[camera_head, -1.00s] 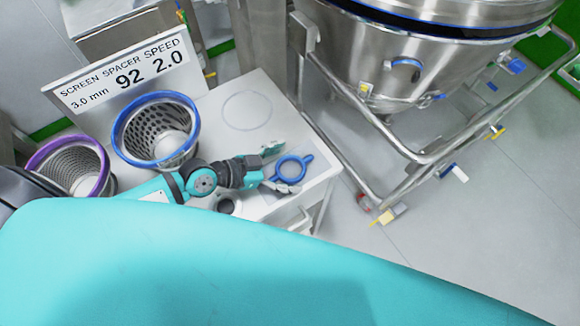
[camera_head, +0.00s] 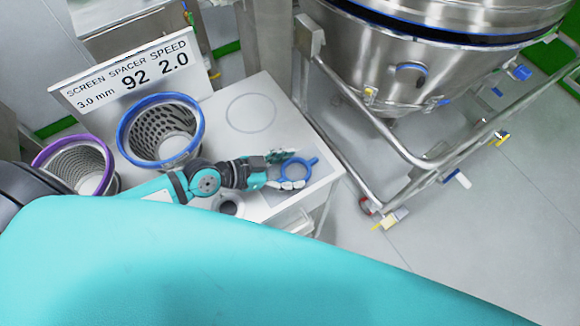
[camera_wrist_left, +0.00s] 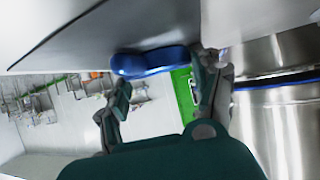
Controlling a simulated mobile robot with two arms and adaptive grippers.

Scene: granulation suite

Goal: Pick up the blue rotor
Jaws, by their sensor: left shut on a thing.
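The blue rotor (camera_head: 308,162), a ring with a small tab, is at the right end of the white table (camera_head: 262,85), over a grey square. My left gripper (camera_head: 290,170) reaches in from the left with its fingers closed on the ring's left part. In the left wrist view the rotor (camera_wrist_left: 150,62) shows as a blue bar near the fingertips of the left gripper (camera_wrist_left: 160,88). Whether the rotor touches the grey square cannot be told. My right gripper is not in view.
A blue-rimmed screen basket (camera_head: 161,132) and a purple-rimmed one (camera_head: 78,168) stand on the table's left part, before a sign (camera_head: 130,75). A steel vessel (camera_head: 420,60) on a wheeled frame stands to the right. The table around the drawn circle is clear.

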